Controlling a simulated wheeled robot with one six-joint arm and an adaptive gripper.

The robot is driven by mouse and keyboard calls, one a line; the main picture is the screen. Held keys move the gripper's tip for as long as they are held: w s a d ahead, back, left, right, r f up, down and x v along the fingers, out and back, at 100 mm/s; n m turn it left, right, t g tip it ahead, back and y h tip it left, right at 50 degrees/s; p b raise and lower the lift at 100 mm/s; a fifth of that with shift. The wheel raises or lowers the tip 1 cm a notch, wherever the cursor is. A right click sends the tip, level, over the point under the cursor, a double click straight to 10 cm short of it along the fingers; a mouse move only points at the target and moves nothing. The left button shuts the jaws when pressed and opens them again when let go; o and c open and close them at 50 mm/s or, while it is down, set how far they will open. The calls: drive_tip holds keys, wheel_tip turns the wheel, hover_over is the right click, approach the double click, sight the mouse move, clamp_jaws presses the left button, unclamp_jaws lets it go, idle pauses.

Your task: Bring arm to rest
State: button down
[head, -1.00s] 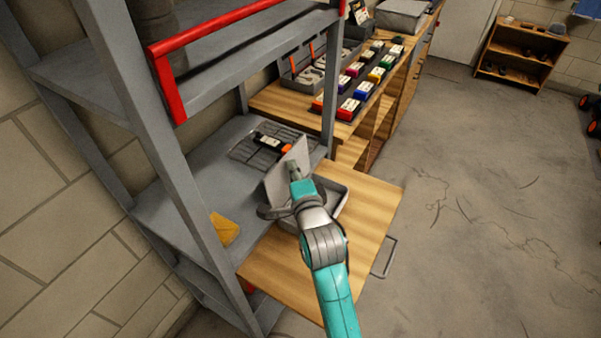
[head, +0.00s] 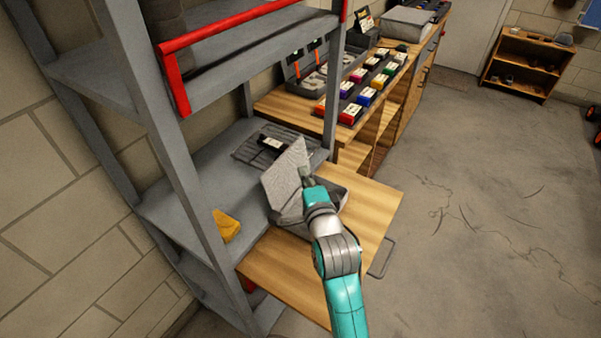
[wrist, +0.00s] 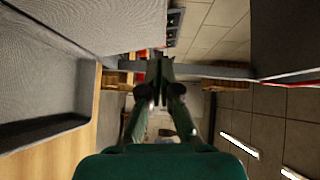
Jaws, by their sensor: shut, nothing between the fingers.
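My arm reaches up from the bottom of the head view. My gripper (head: 305,176) is close to the raised lid (head: 286,180) of an open grey case, above the case in the picture. The case base (head: 330,198) stands on a wooden board (head: 372,212) in front of the shelf and is partly hidden by my arm. In the wrist view my gripper (wrist: 160,66) has its fingers together and empty. The grey case (wrist: 50,90) fills the left side there.
The grey metal shelf (head: 183,150) with a red rail (head: 240,30) stands close at the left. A yellow block (head: 226,226) and a dark tray (head: 262,145) lie on it. A workbench with several coloured boxes (head: 350,113) stands behind. The floor (head: 480,220) at right is open.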

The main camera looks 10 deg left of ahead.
drive_tip(key=r+v, duration=0.1)
drive_tip(key=v, duration=0.7)
drive_tip(key=s+d+f+n, duration=0.1)
drive_tip(key=s+d+f, duration=0.1)
drive_tip(key=d+f, duration=0.1)
drive_tip(key=s+d+f+h, duration=0.1)
drive_tip(key=s+d+f, duration=0.2)
drive_tip(key=s+d+f+n+h, duration=0.1)
drive_tip(key=s+d+f, duration=0.1)
drive_tip(key=d+f, duration=0.1)
drive_tip(key=shift+s+f+n, duration=0.15)
drive_tip(key=shift+f+n, duration=0.05)
drive_tip(key=shift+n, duration=0.1)
drive_tip(key=s+d+f+n+h, duration=0.25)
drive_tip(key=s+d, duration=0.45)
drive_tip(key=s, duration=0.4)
drive_tip(key=s+d+f+n+h, duration=0.1)
drive_tip(key=s+d+f+n, duration=0.4)
drive_tip(key=s, duration=0.6)
drive_tip(key=s+d+r+n+h, duration=0.1)
drive_tip(key=s+d+r, duration=0.1)
drive_tip(key=s, duration=0.4)
drive_tip(key=s+d+r+n+h, duration=0.1)
drive_tip(key=s+d+r, duration=0.1)
drive_tip(key=s, duration=0.4)
drive_tip(key=shift+s+d+r+g, duration=0.25)
drive_tip(key=shift+r+g, duration=0.05)
